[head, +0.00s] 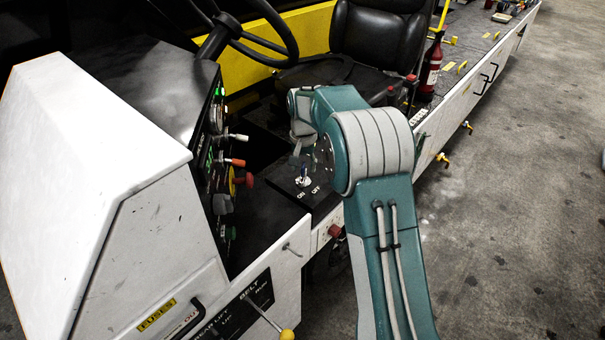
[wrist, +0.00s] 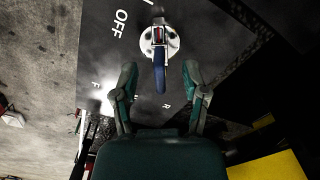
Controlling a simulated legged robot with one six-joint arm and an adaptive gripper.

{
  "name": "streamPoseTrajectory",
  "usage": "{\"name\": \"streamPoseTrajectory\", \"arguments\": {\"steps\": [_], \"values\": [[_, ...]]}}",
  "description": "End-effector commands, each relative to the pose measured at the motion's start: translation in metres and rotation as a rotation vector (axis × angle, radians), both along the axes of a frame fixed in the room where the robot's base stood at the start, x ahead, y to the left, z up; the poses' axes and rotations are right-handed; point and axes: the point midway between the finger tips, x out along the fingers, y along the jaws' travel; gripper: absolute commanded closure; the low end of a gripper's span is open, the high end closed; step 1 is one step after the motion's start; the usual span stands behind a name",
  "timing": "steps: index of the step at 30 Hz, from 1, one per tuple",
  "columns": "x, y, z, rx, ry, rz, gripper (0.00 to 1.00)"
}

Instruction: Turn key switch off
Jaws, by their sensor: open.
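The key switch (wrist: 172,42) is a round pale metal disc on a dark panel, with a blue-handled key (wrist: 160,76) standing in it. An OFF label is printed left of it in the wrist view. In the head view the key switch (head: 303,182) sits on the dark panel above the ON and OFF labels. My gripper (wrist: 162,72) is open, with one finger on each side of the blue key handle. I see a gap on both sides, and the fingers do not appear to touch it. In the head view my gripper (head: 302,150) hangs just above the switch, partly hidden by my wrist.
A white console (head: 150,170) with levers and knobs stands to the left. A steering wheel (head: 250,30) and black seat (head: 375,45) are behind. A red extinguisher (head: 431,65) stands right of the seat. A yellow-tipped lever (head: 286,334) is at the front. Open concrete floor lies to the right.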

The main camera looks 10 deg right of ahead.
Motion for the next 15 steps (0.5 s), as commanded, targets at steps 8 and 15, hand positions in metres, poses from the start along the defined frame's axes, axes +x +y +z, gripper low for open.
{"name": "streamPoseTrajectory", "arguments": {"steps": [8,15], "values": [[0.000,0.003,-0.030,-0.003,0.001,0.001,0.42],[0.000,0.003,-0.031,-0.003,0.000,0.001,0.42]]}}
